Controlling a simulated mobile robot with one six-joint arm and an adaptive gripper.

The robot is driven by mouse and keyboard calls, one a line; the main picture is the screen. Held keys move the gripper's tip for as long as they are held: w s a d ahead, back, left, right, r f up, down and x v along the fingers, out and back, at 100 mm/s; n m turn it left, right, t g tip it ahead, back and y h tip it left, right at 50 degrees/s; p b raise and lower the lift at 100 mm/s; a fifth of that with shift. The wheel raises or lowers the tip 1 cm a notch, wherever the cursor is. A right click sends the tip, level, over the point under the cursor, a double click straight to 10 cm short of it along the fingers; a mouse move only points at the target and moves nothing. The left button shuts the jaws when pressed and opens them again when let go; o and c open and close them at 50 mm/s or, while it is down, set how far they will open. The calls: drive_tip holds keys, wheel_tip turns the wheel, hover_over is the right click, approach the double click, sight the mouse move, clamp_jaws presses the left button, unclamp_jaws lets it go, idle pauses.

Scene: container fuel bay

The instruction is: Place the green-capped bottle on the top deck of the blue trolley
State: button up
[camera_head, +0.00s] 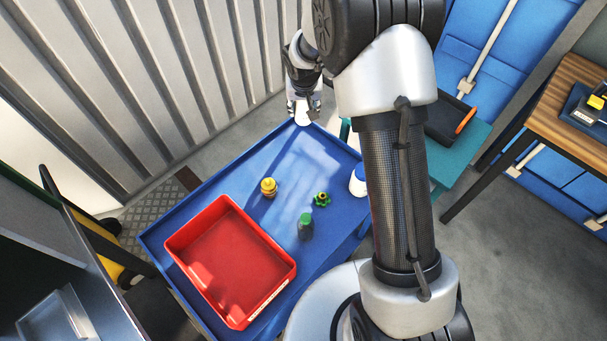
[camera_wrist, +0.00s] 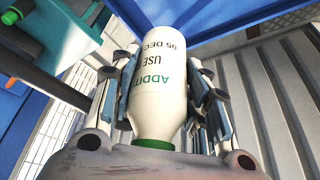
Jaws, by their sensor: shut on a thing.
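My gripper (camera_head: 303,92) is shut on a white bottle with a green cap, near the far corner of the blue trolley (camera_head: 170,236) in the head view. In the wrist view the green-capped bottle (camera_wrist: 166,75) lies between the fingers of my gripper (camera_wrist: 163,90), with its green cap (camera_wrist: 152,144) toward the palm. Its label has green and dark print. In the head view only a small white part of the bottle (camera_head: 302,116) shows below the fingers. I cannot tell whether it touches the deck.
The deck holds a red tray (camera_head: 284,262), a yellow-capped item (camera_head: 268,188), a green knob-like part (camera_head: 322,199), a dark bottle with a green cap (camera_head: 305,230) and a white bottle with a blue cap (camera_head: 358,184). The far deck is bare. A corrugated wall (camera_head: 180,80) stands behind.

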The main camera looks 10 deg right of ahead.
drive_tip(key=shift+f+b, duration=3.75)
drive_tip(key=shift+f, duration=5.95)
drive_tip(key=shift+f, duration=0.2)
drive_tip(key=o, duration=1.2)
drive_tip(key=shift+r, duration=0.1)
